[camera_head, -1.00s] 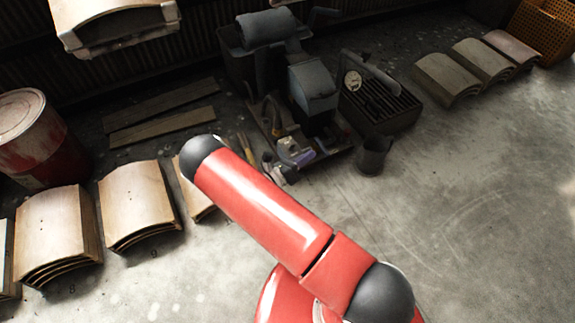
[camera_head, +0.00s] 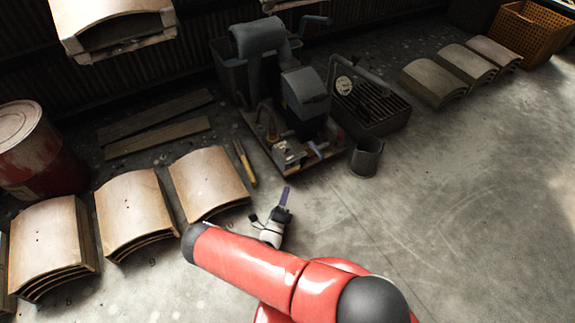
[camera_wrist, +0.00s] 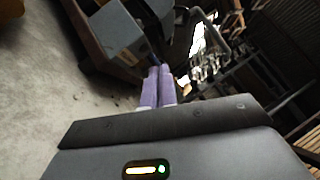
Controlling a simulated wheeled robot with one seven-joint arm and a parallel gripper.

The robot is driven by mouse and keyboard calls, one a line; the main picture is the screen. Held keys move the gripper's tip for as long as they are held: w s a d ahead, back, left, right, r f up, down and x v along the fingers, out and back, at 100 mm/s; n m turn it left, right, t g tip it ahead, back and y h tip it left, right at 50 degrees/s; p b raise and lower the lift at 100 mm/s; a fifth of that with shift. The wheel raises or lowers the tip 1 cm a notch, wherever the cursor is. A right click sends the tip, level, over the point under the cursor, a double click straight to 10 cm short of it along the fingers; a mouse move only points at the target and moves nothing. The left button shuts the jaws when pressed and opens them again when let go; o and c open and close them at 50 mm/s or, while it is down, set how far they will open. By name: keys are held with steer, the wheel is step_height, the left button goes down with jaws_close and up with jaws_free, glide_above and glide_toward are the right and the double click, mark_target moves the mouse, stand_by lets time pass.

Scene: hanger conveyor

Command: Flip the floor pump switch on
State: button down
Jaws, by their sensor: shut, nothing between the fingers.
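The floor pump (camera_head: 304,97) is a dark grey machine on a low wooden pallet (camera_head: 262,133) in the middle of the head view. Small fittings sit at its front edge, among them a small bluish piece (camera_head: 317,150). I cannot make out which is the switch or how it is set. My gripper (camera_head: 286,190) has purple fingers and hangs over bare floor in front of the pallet, apart from the pump. Its fingers are together and empty. In the wrist view the purple fingers (camera_wrist: 159,70) point toward the pump's grey box (camera_wrist: 116,33).
A grey bucket (camera_head: 366,157) stands right of the pallet, before a dark grated bin (camera_head: 371,107). Stacks of curved boards (camera_head: 207,180) line the left. A red drum (camera_head: 38,160) stands behind them.

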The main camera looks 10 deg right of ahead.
mark_target(288, 163)
steer(key=x, duration=0.4)
steer(key=a+x, duration=0.1)
steer(key=x, duration=0.7)
steer(key=shift+w+a+r, duration=0.35)
steer(key=shift+a, duration=0.05)
steer(key=shift+w+a+r, duration=0.15)
steer(key=shift+w+r, duration=0.05)
steer(key=shift+w, duration=0.25)
